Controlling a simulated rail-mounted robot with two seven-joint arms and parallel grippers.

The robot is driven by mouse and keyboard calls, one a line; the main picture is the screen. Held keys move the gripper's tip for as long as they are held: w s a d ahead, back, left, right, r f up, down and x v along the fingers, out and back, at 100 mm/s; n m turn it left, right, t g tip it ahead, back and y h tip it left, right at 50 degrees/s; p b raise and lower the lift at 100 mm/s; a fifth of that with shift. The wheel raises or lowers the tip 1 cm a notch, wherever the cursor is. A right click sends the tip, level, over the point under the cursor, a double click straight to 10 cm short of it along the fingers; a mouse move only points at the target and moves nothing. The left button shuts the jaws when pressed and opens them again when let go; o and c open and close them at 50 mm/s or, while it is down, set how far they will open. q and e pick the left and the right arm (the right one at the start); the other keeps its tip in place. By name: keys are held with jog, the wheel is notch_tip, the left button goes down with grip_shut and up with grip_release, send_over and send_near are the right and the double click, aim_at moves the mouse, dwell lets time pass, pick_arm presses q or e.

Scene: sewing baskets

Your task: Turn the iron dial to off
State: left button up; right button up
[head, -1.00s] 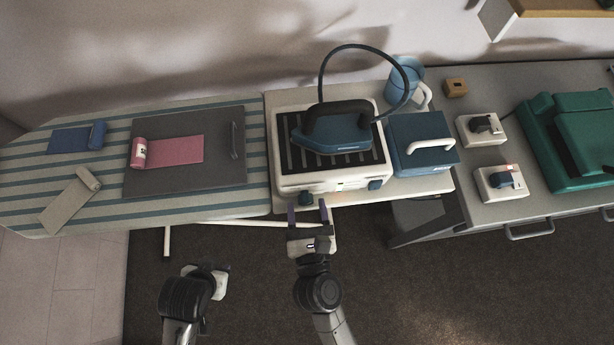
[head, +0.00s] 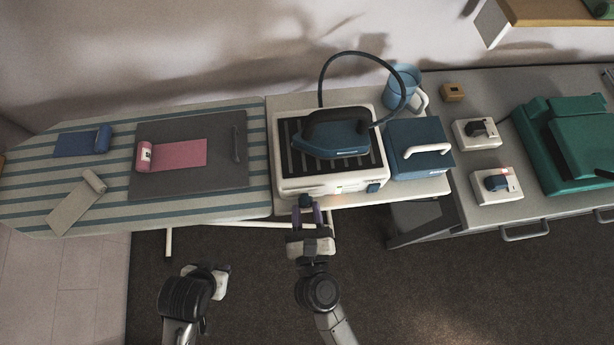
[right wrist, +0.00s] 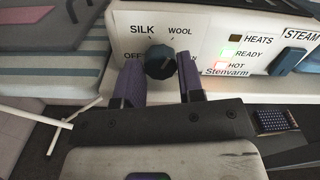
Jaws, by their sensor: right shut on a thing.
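The iron (head: 330,135), blue with a black handle, rests on the black ribbed top of a white station (head: 330,187). The dark round dial (right wrist: 160,62) is on the station's front panel, with OFF printed at its left, SILK at upper left and WOOL at upper right. My right gripper (head: 306,208) is shut on the dial, one purple finger on each side, as the right wrist view (right wrist: 161,88) also shows. Which mark the dial points to is unclear. My left gripper (head: 218,280) hangs low, away from the station; its fingers are not clear.
A green READY light and a red HOT light glow on the panel; a blue STEAM switch (right wrist: 289,61) is at its right. A striped ironing board (head: 200,205) lies left. A blue box (head: 418,160) and a blue jug (head: 403,85) stand right. A cord loops above the iron.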

jog(key=n+p, duration=0.5)
jog(key=n, duration=0.1)
jog(key=shift+r+p, duration=0.2)
jog(key=shift+p, duration=0.2)
jog(key=n+p, duration=0.5)
jog(key=n, duration=0.1)
jog(key=shift+a+f+n, duration=0.1)
jog(key=shift+n, duration=0.3)
jog(key=n+p, duration=0.4)
jog(key=n, duration=0.2)
jog(key=shift+f, duration=0.1)
jog(key=n+p, duration=0.2)
jog(key=n, duration=0.2)
jog(key=shift+f, duration=0.1)
jog(key=shift+f+n+p, duration=0.1)
jog(key=shift+n+p, duration=0.6)
jog(key=shift+n, duration=0.6)
jog(key=o, duration=0.9)
jog(key=shift+f, duration=0.1)
